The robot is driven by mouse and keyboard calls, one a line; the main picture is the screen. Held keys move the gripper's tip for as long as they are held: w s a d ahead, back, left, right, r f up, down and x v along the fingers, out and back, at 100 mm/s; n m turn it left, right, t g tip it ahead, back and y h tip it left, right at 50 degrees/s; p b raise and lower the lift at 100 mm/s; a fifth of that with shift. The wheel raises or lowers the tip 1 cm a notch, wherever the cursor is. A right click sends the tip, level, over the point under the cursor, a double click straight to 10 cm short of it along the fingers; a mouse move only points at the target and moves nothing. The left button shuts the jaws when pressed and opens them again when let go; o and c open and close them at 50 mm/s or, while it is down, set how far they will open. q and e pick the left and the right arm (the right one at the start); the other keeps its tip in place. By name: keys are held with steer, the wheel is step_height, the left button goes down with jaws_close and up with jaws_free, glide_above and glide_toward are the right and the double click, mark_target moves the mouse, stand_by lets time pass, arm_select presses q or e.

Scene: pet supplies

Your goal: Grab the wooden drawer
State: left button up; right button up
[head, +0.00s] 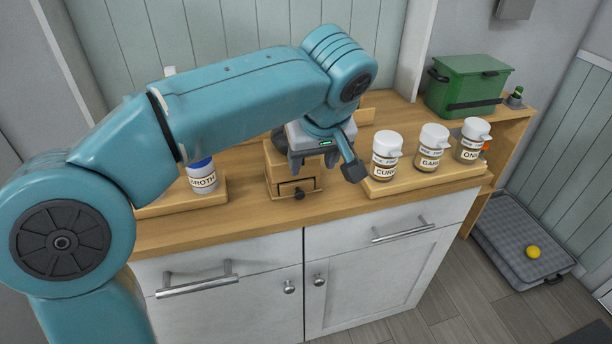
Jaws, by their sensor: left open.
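A small wooden box with a wooden drawer (284,187) in its front stands on the counter, below the middle of the picture's top half. The drawer front has a dark outline and a small dark knob (299,194). My left gripper (313,167) reaches in from the left and hangs over the box, fingers pointing down. Its jaws are open, with nothing seen between them. The gripper hides the upper part of the box, and I cannot tell whether it touches it. My right gripper is not in view.
Labelled jars (432,148) stand on a wooden tray (385,189) to the right. A broth jar (201,177) stands at left, partly behind my arm. A green box (468,85) is at the back right. White cabinets (375,275) are below.

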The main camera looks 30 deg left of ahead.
arm_select(q)
steer(key=b, duration=0.1)
glide_toward(300, 199)
steer(key=shift+x, duration=0.95)
steer(key=x, duration=0.6)
jaws_close()
